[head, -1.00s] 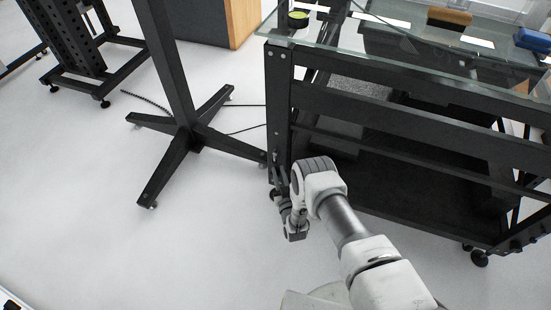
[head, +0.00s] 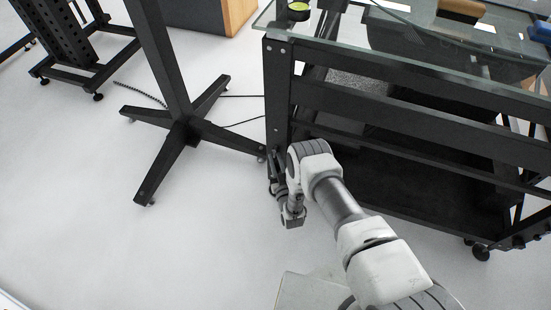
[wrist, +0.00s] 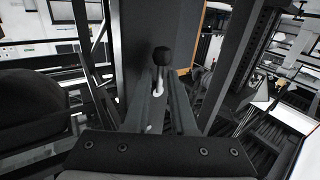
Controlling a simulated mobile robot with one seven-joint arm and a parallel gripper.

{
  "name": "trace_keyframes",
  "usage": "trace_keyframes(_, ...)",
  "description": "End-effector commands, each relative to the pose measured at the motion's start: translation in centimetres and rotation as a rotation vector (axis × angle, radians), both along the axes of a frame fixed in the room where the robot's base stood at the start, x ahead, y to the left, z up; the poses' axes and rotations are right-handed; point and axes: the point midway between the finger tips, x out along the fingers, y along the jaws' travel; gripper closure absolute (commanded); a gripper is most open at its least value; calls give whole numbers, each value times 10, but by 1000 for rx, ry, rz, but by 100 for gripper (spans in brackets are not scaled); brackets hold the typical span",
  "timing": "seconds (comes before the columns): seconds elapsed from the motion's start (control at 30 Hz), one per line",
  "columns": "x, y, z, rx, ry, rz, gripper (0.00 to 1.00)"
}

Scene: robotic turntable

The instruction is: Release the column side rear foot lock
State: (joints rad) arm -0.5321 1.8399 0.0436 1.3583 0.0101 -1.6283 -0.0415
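A lever with a round black knob (wrist: 163,56) and a pale metal stem stands in the middle of the wrist view. My gripper (wrist: 164,80) is around the stem, one finger on each side, just below the knob. The fingers look apart; contact with the stem cannot be made out. In the head view my gripper (head: 275,178) is low at the foot of the cart's near-left leg (head: 278,100), on the side of the black column. The foot and its lock are mostly hidden there behind my gripper and wrist.
A black column (head: 160,55) on a cross-shaped base (head: 185,132) stands left of the cart, one base arm ending close to my gripper. The cart's glass top (head: 350,40) overhangs above my arm. Thin cables lie behind the base. The floor in front is clear.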

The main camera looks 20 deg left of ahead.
Motion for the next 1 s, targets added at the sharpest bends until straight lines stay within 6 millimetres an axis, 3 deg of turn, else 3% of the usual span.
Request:
trace_keyframes(0.17, 0, 0, 0, 0, 0, 0, 76)
trace_keyframes(0.3, 0, 0, 0, 0, 0, 0, 100)
trace_keyframes(0.73, 0, 0, 1, -11, 2, 0, 100)
trace_keyframes(1.0, -1, -2, 5, -119, 10, 2, 100)
